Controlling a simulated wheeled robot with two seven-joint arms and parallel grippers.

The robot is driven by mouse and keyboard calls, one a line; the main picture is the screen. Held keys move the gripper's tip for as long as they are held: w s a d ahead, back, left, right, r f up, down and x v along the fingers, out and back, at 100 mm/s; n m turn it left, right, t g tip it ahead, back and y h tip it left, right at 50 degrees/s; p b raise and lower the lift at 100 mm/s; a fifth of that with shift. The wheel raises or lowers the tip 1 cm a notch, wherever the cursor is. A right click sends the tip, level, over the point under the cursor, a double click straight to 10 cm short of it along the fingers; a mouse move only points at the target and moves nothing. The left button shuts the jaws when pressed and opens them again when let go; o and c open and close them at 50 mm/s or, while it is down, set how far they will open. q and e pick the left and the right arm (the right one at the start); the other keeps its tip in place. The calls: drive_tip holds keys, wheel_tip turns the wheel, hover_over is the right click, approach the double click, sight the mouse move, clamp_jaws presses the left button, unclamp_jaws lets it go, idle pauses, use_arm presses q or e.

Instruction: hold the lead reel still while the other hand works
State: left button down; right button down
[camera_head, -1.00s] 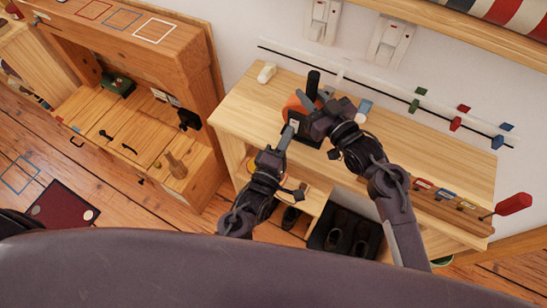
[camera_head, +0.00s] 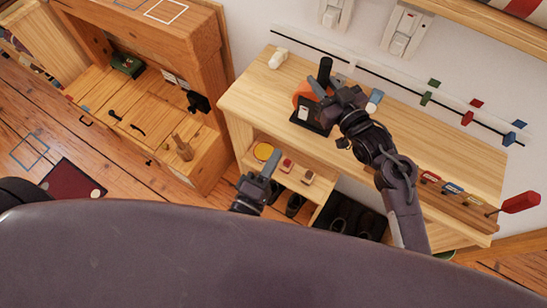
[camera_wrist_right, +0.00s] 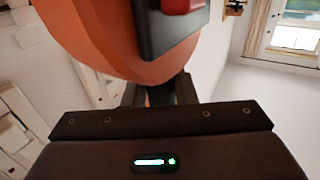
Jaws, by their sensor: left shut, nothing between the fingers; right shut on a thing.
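The lead reel, an orange drum (camera_head: 302,92) with a dark base and an upright black handle, stands on the wooden bench top. My right gripper (camera_head: 322,91) is shut on the reel from its right side. In the right wrist view the orange drum (camera_wrist_right: 90,35) and a black part with a red piece fill the top, right at my fingers (camera_wrist_right: 155,93). The exact gripped part is mostly hidden. My left gripper (camera_head: 272,157) is shut and empty, below and left of the reel, in front of the bench's lower shelf.
The bench top (camera_head: 440,145) is largely clear to the right. A white object (camera_head: 278,58) lies at its back left and a small blue-and-white item (camera_head: 374,101) right of the reel. A red-handled tool (camera_head: 520,202) sticks out at the right end. The lower shelf holds small items.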

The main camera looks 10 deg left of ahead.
drive_tip(key=shift+f, duration=0.15)
drive_tip(key=c, duration=1.1)
unclamp_jaws()
